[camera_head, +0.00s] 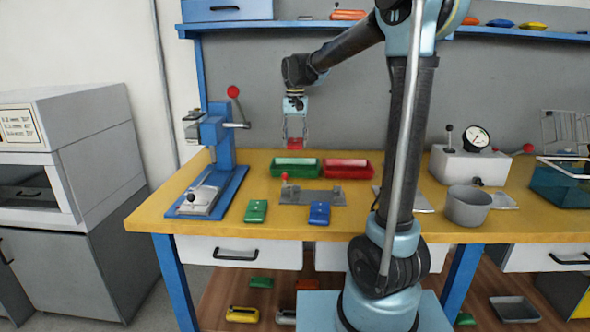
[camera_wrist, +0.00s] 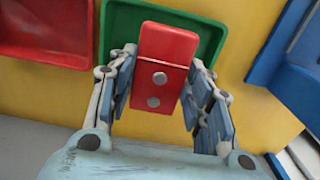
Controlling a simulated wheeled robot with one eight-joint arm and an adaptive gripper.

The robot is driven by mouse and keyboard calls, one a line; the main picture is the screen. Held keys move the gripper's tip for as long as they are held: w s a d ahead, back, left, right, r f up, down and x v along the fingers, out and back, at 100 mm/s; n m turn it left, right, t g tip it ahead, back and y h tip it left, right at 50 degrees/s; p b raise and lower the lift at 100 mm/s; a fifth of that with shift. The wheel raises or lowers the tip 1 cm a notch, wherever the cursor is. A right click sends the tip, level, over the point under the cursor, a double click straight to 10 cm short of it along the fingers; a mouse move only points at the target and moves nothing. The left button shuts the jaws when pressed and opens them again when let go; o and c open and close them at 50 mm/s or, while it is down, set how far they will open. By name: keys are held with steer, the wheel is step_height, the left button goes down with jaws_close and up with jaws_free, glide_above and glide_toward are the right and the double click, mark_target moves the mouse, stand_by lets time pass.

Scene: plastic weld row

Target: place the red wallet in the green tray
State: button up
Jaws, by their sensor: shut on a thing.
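The red wallet (camera_wrist: 160,78) is in my gripper (camera_wrist: 165,90), with a finger on each side of it. It has two round silver snaps. In the wrist view it overlaps the green tray (camera_wrist: 112,25), hiding the tray's middle. In the head view my gripper (camera_head: 295,138) points down with the small red wallet (camera_head: 295,144) between its fingertips. The wallet appears held above the green tray (camera_head: 309,174), which sits on the yellow bench. The exact gap to the tray is hard to tell.
A red tray (camera_head: 348,168) sits just right of the green one. A blue lever press (camera_head: 222,150) stands to the left. A green wallet (camera_head: 256,211) and a blue wallet (camera_head: 320,212) lie at the bench front, before a grey fixture (camera_head: 318,196). A gauge box (camera_head: 466,164) stands right.

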steer(key=shift+w+f, duration=0.2)
steer(key=shift+f, duration=0.1)
step_height(320, 180, down, 5)
steer(key=shift+w+r, duration=0.1)
steer(key=shift+r, duration=0.05)
steer(key=shift+f, duration=2.35)
steer(key=shift+f, duration=0.1)
steer(key=o, duration=1.1)
step_height(320, 180, up, 12)
steer(key=shift+r, duration=0.15)
